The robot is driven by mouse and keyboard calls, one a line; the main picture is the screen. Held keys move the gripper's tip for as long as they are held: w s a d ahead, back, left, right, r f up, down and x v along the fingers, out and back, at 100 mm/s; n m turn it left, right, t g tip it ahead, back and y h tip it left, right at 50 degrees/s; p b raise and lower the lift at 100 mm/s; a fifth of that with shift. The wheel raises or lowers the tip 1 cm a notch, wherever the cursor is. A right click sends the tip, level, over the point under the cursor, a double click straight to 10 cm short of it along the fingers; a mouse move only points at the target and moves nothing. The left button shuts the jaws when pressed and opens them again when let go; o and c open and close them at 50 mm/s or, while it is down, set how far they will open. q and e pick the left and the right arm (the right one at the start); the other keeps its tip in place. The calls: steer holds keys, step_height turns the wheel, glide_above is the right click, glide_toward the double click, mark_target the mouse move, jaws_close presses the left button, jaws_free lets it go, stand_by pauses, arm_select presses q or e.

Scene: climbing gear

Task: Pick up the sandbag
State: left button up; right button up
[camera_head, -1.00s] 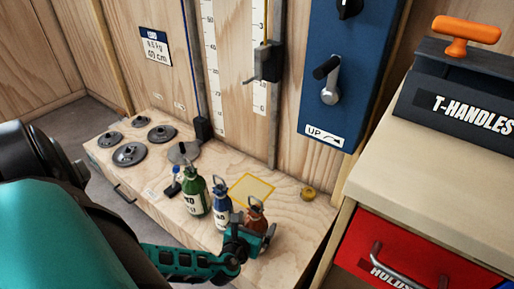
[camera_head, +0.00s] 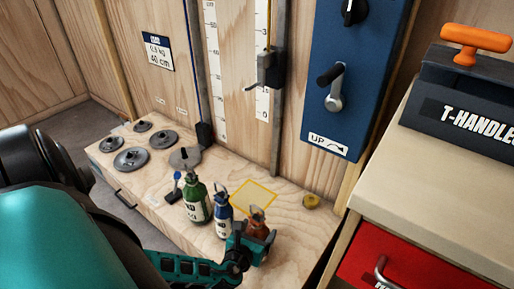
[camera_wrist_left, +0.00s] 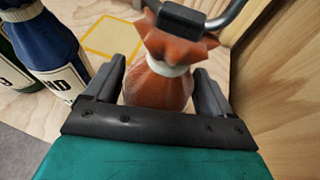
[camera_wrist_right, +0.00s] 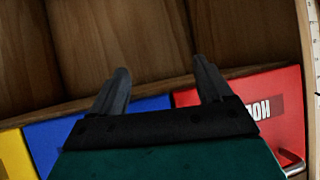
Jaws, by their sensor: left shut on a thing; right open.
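Three sandbags stand in a row on the wooden bench: a green one (camera_head: 196,203), a blue one (camera_head: 223,219) and an orange-brown one (camera_head: 257,226) with a grey handle. My left gripper (camera_head: 250,240) is shut on the orange-brown sandbag, which also shows in the left wrist view (camera_wrist_left: 158,85) between the two fingers. The sandbag is upright; whether its base touches the bench is hidden. The blue sandbag (camera_wrist_left: 50,50) is just left of my fingers there. My right gripper (camera_wrist_right: 160,88) is open and empty in the right wrist view, before a wooden panel and coloured drawer fronts.
A yellow outlined square (camera_head: 253,197) lies on the bench (camera_head: 292,222) behind the sandbags. Grey discs (camera_head: 132,160) sit at the left, a small brass weight (camera_head: 311,201) at the right. A cabinet with a T-handles box (camera_head: 455,100) stands right.

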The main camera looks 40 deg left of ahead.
arm_select(q)
steer(key=c, duration=0.7)
steer(key=shift+w+a+r, duration=0.1)
steer(key=shift+w+r, duration=0.1)
steer(key=shift+w, duration=0.05)
jaws_close()
steer(key=shift+r, duration=0.15)
